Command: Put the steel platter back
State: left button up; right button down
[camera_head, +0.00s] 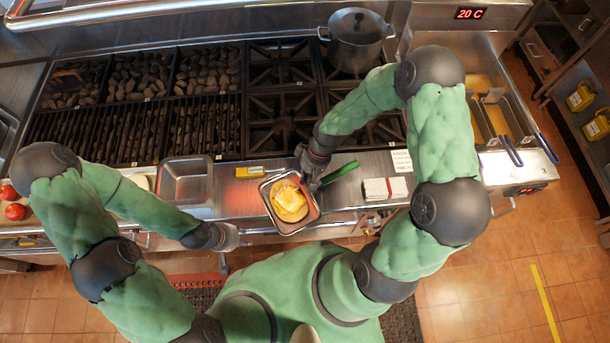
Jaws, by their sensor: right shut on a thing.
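A small steel platter (310,216) with a yellow-orange food item (289,202) on it is at the front edge of the steel counter, tilted in the picture. My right gripper (308,182) is shut on the platter's upper right rim. The fingertips are partly hidden by the gripper's own body. My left gripper (224,257) is lower left of the platter, apart from it and in front of the counter; its fingers are too small to read.
An empty steel pan (187,168) sits on the counter to the left. A green-handled object (341,173) and a white stack (384,189) lie to the right. Behind are the char grill (132,132), burners (275,105) and a pot (357,42). Fryer baskets (497,118) stand right.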

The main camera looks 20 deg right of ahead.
jog(key=shift+s+d+r, duration=0.1)
jog(key=shift+s+r, duration=0.05)
jog(key=shift+s, duration=0.05)
jog(key=c, duration=1.4)
grip_release()
jog(key=shift+f, duration=0.2)
jog(key=shift+o, duration=0.2)
